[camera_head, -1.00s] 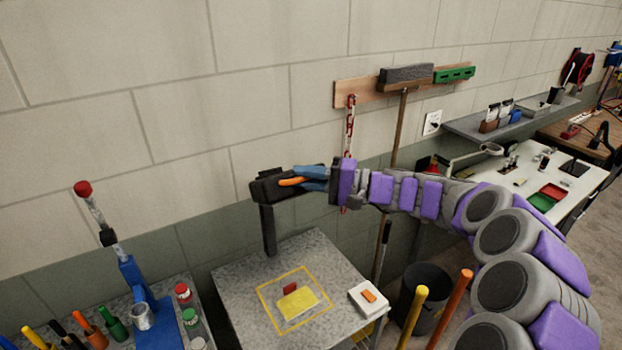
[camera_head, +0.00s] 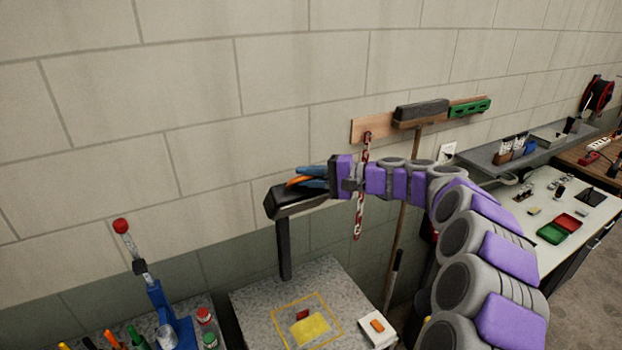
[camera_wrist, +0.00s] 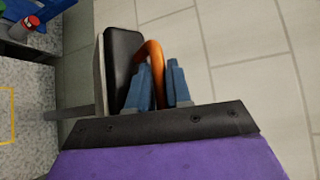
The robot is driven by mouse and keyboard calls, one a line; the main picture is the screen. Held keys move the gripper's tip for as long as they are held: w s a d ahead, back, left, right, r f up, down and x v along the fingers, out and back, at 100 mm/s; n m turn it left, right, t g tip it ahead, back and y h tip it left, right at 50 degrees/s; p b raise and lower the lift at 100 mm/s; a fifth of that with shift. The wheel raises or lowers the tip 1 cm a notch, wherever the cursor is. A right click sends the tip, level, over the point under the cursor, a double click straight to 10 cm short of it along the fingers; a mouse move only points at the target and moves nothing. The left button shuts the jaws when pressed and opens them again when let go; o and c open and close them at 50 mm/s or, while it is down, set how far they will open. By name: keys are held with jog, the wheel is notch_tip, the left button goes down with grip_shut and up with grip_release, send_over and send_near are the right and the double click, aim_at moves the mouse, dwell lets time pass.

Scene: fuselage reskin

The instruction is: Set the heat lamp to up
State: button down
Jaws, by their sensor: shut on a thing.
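The heat lamp has a black head (camera_head: 296,203) on a dark upright post (camera_head: 284,250) at the back of a speckled bench. Its head slopes, with the right end a little higher than the left. An orange handle (camera_head: 303,181) stands off the head. My gripper (camera_head: 312,178) has blue fingers closed around the handle. In the wrist view the blue fingers (camera_wrist: 157,84) sit on both sides of the orange handle (camera_wrist: 150,53), beside the black lamp head (camera_wrist: 122,65). The handle's lower part is hidden between the fingers.
The speckled bench (camera_head: 252,305) holds a yellow marked square with a yellow pad and a red block. A white box with an orange switch (camera_head: 377,327) lies at its right. A red-white chain (camera_head: 361,200) hangs behind my arm. A blue stand (camera_head: 160,305) is at left.

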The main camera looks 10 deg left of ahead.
dwell(0.3)
jog(key=c, duration=1.2)
grip_release()
jog(key=shift+w, duration=0.15)
jog(key=shift+o, duration=0.2)
jog(key=shift+a, duration=0.1)
jog(key=b+v, duration=0.1)
jog(key=v, duration=1.6)
jog(key=shift+d+b, duration=0.3)
jog(key=shift+b, duration=0.1)
